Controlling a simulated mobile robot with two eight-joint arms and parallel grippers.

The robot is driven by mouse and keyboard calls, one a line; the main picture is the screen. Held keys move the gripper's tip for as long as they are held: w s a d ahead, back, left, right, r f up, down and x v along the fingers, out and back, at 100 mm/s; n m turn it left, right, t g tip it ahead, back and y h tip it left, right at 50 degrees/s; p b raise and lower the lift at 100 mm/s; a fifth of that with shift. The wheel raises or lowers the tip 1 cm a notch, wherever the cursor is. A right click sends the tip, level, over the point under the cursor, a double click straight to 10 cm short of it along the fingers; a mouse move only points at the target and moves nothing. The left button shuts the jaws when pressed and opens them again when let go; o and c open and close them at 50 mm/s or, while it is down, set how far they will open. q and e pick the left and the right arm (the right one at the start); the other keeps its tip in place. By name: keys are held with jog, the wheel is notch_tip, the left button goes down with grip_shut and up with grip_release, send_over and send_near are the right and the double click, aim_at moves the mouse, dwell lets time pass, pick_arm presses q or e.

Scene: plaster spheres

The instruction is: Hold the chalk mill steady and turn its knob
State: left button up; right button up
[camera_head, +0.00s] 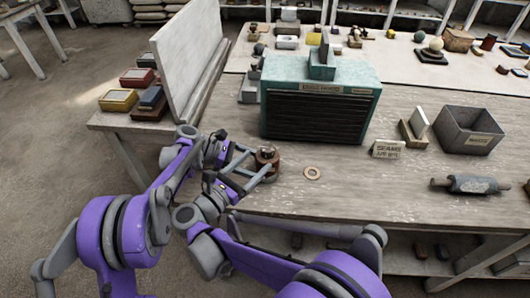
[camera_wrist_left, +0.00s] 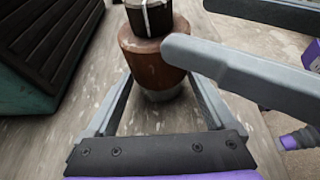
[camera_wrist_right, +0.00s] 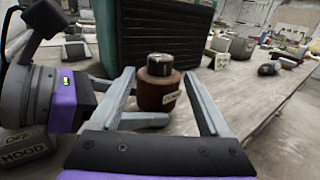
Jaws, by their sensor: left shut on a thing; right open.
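The chalk mill (camera_head: 267,160) stands upright near the table's left front edge, a round reddish-brown body with a dark knob on top. In the left wrist view its brown body (camera_wrist_left: 150,62) sits between the fingers of my left gripper (camera_wrist_left: 160,100), which is shut on it low down. The dark knob (camera_wrist_left: 150,18) has a pale band and is cut by the top edge. In the right wrist view the knob (camera_wrist_right: 160,65) shows above the labelled body (camera_wrist_right: 158,92). My right gripper (camera_wrist_right: 164,90) is open, with its fingers apart on either side of the mill in that view.
A teal cabinet (camera_head: 318,105) with dark slats stands just behind the mill. A small sign (camera_head: 388,150), a grey bin (camera_head: 468,130) and a grey roller (camera_head: 470,185) are further right. The front middle of the table (camera_head: 370,190) is clear.

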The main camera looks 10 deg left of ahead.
aim_at(270, 146)
jog(key=shift+v, duration=1.2)
jog(key=shift+d, duration=0.1)
jog(key=w+d+n+y, duration=0.1)
jog(key=w, duration=0.2)
jog(key=w+d+n+t+y, duration=0.1)
jog(key=w+d+y, duration=0.1)
jog(key=w, duration=0.2)
jog(key=w+d+n+t+y, duration=0.1)
jog(key=w+d+y, duration=0.1)
jog(key=w, duration=0.1)
jog(key=shift+w+d+r+n, duration=0.1)
jog(key=shift+w+d+n, duration=0.15)
jog(key=shift+w+n, duration=0.05)
